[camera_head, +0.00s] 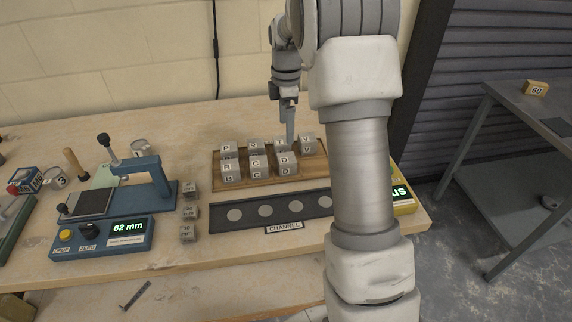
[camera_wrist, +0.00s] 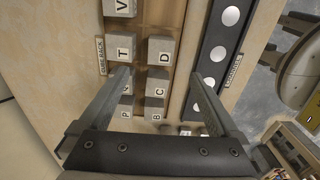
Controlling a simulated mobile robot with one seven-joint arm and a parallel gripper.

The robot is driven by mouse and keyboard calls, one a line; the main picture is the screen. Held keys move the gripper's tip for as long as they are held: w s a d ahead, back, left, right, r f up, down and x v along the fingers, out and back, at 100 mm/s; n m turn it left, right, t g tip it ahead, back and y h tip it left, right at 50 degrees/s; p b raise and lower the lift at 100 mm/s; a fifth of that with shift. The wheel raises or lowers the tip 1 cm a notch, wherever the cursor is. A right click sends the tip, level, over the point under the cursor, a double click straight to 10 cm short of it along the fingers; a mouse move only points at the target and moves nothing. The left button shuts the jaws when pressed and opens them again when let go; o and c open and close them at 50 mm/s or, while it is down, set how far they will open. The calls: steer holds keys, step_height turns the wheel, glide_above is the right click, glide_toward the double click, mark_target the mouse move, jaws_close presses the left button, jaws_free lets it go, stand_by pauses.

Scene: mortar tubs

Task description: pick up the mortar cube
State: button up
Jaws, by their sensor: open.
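Several grey lettered mortar cubes stand in two rows on the wooden cube rack (camera_head: 200,170). In the head view a cube marked B (camera_head: 231,175), one marked C (camera_head: 258,168) and one marked D (camera_head: 286,165) form the front row. Behind are P (camera_head: 228,148), V (camera_head: 307,143) and others partly hidden. My gripper (camera_head: 289,125) is above the back row, towards its right end. In the wrist view my gripper (camera_wrist: 160,78) is open and empty, its fingers spread over the T (camera_wrist: 122,48), D (camera_wrist: 160,50) and C (camera_wrist: 155,88) cubes. I cannot tell its exact height.
A dark channel strip (camera_head: 250,219) with pale discs lies in front of the rack. Small blocks (camera_head: 189,211) and a blue gauge (camera_head: 110,240) reading 62 mm stand left. A grey side table (camera_head: 510,105) holds a block marked 60 (camera_head: 536,88). My arm hides the bench's right part.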

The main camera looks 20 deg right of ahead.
mark_target(286, 158)
step_height(286, 158, down, 12)
steer(key=shift+s+f+b, duration=0.1)
steer(key=shift+f+b, duration=0.15)
steer(key=shift+b, duration=0.25)
steer(key=shift+c, duration=0.3)
steer(key=shift+r, duration=0.1)
jaws_close()
